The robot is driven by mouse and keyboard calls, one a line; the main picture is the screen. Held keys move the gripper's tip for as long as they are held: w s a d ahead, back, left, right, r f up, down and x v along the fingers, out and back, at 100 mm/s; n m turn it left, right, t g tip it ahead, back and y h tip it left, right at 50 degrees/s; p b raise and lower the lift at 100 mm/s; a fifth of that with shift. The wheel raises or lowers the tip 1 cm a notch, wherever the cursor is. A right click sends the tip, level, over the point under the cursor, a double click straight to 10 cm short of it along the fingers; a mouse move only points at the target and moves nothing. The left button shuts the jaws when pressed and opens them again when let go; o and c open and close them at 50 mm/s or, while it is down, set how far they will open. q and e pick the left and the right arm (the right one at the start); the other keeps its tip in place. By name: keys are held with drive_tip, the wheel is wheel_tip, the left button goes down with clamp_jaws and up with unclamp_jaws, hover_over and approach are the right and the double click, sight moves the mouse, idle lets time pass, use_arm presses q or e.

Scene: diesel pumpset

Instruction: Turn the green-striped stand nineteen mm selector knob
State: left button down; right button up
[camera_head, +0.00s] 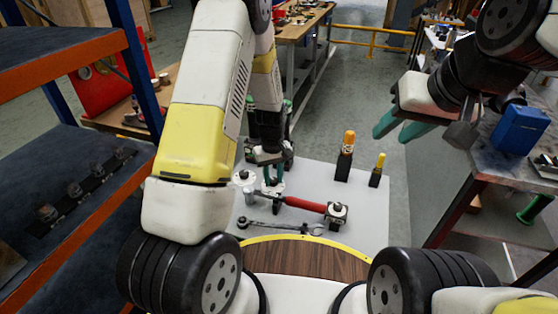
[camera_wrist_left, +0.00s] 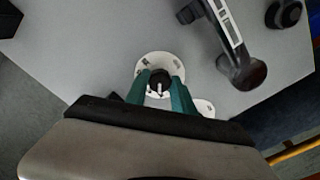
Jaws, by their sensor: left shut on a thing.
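A dark round selector knob (camera_wrist_left: 160,77) with a white pointer mark sits on a white round dial plate (camera_wrist_left: 150,65) in the left wrist view. My left gripper (camera_wrist_left: 160,92) has its two green fingers shut on the knob, one on each side. In the head view my left gripper (camera_head: 272,181) points down at this dial, and the fingers hide most of the knob. A second white dial with a dark knob (camera_head: 244,175) stands just to its left. I cannot make out a green stripe on either stand. My right gripper (camera_head: 402,126) is open and empty, raised at the upper right.
A red-handled hammer (camera_head: 304,204) and a wrench (camera_head: 280,227) lie close in front on the grey table (camera_head: 370,220). Two yellow-topped dark posts (camera_head: 347,152) (camera_head: 377,170) stand to the right. A shelf rack (camera_head: 75,50) stands left, and a bench with a blue box (camera_head: 520,129) stands right.

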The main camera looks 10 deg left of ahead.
sight(273, 180)
use_arm(q)
drive_tip(key=shift+m, duration=3.1)
drive_tip(key=c, duration=1.1)
unclamp_jaws()
drive_tip(key=shift+o, duration=0.2)
drive_tip(key=shift+r, duration=0.1)
wheel_tip(273, 180, up, 8)
drive_tip(key=shift+f, duration=0.2)
